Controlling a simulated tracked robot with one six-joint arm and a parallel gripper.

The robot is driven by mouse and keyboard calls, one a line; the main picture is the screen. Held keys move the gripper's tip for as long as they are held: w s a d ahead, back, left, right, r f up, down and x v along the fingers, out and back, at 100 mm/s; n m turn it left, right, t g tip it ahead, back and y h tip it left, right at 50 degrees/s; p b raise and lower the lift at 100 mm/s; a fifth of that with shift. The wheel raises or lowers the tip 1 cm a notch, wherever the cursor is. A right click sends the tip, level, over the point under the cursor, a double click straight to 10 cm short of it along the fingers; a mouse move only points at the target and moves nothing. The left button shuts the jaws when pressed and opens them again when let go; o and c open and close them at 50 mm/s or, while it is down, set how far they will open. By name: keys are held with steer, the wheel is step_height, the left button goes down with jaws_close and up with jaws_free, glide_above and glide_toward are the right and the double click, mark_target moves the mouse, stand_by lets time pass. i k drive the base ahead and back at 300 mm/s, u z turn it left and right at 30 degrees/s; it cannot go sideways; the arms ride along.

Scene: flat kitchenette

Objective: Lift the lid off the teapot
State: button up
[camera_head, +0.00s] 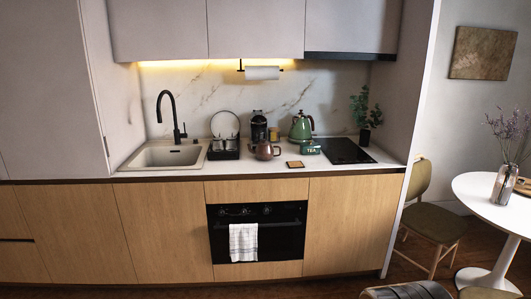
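A small dark reddish-brown teapot (264,151) stands on the white counter (225,168), between the dish rack and a small wooden coaster. It is far off and small, so I cannot make out whether its lid sits on it. A green kettle (301,127) with a dark handle stands behind it to the right. My gripper is not in view.
A black coffee machine (259,127) stands behind the teapot, a dish rack (224,149) left of it. A wooden coaster (295,165) and a green TEA tin (310,147) are to its right. The sink (165,154) is left, the black hob (345,151) right. A chair (433,228) stands at right.

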mark_target(264, 142)
steer(key=z, duration=0.15)
steer(key=i, duration=2.3)
steer(key=u, duration=0.95)
steer(key=i, duration=0.7)
steer(key=u, duration=0.35)
